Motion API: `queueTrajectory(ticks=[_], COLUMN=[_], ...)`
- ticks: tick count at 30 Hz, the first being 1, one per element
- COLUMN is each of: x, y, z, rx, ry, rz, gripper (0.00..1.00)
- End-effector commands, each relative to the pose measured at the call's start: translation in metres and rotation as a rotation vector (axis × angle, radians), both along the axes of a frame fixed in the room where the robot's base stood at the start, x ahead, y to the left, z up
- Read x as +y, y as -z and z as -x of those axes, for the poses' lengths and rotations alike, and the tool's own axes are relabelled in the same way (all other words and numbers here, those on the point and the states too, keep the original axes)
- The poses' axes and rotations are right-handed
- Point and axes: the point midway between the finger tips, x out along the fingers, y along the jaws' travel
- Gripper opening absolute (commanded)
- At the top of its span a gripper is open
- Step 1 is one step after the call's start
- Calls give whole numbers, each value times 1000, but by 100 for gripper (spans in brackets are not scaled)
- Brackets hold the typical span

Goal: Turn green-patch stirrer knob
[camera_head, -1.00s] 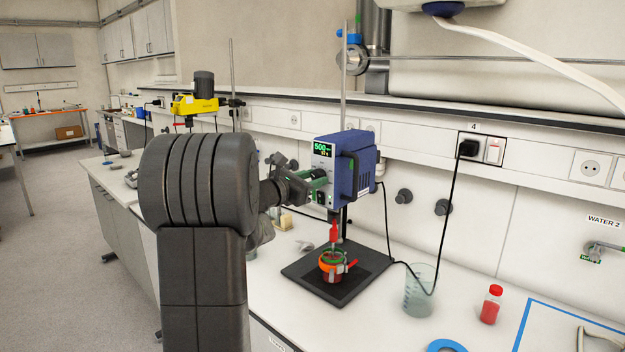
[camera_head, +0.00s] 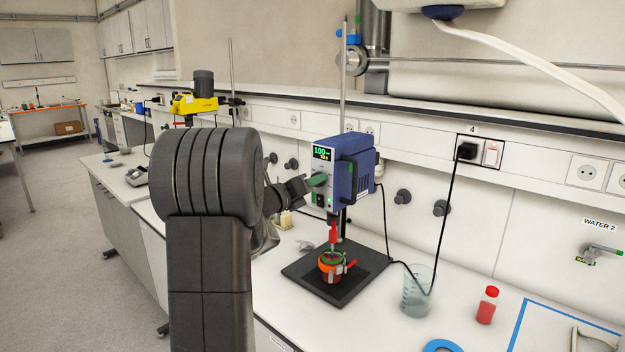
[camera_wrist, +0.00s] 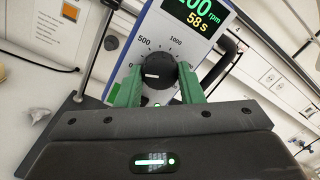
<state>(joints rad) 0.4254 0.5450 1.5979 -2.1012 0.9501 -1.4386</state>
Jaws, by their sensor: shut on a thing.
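The blue stirrer (camera_head: 352,170) hangs on an upright metal rod, with its front panel facing my arm. Its display (camera_head: 323,153) reads 100 in the head view; the wrist view shows rpm and 58 s on it. The round black knob (camera_wrist: 160,71) has a white mark on its left side and sits on a white dial with 0, 500 and 1000 printed around it. My gripper (camera_wrist: 156,84) is shut on the knob, one green finger on each side. In the head view my gripper (camera_head: 315,181) is at the panel and hides the knob.
A small vessel with an orange band (camera_head: 331,268) stands on the black base plate (camera_head: 318,287) under the stirrer. A beaker (camera_head: 417,291) and red bottle (camera_head: 487,306) stand to the right. A black cable hangs near the beaker. A yellow stirrer (camera_head: 194,105) stands further back.

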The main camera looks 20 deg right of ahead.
Motion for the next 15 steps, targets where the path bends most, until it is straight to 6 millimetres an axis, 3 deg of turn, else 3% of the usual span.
queueTrajectory(ticks=[15], x=[0], y=[0], z=[0], rx=[158], ry=[0], rz=[66], gripper=[11])
